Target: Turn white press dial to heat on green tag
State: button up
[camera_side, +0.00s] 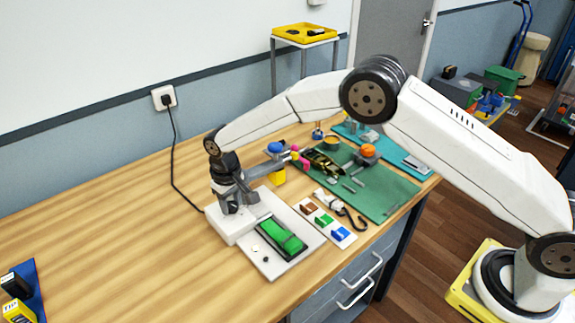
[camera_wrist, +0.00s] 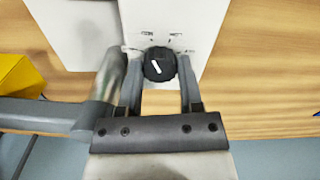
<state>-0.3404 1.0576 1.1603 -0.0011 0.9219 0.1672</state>
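The white press (camera_side: 233,226) stands on the table, with a white plate (camera_side: 268,262) in front of it and a long green piece (camera_side: 283,237) on that plate. In the wrist view its dial (camera_wrist: 160,65) is a black round knob with a short white mark slanting from upper left to lower right. Small marks around the knob are too blurred to read. A green tag (camera_side: 324,219) lies between a brown and a blue one on a white strip. My gripper (camera_wrist: 159,62) has a finger on each side of the knob; whether they touch it is unclear.
A green mat (camera_side: 390,190) with tools and an orange-topped thing (camera_side: 368,150) lies to the right of the press. A black cord runs to a wall socket (camera_side: 165,97). A yellow block (camera_wrist: 18,75) shows at left in the wrist view. The table's left part is mostly clear.

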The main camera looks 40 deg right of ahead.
aim_at(232, 205)
jog(key=shift+n, duration=0.3)
grip_shut()
jog(key=n, duration=0.3)
jog(key=shift+n, duration=1.8)
jog(key=o, duration=0.8)
grip_release()
jog(key=shift+r, duration=3.95)
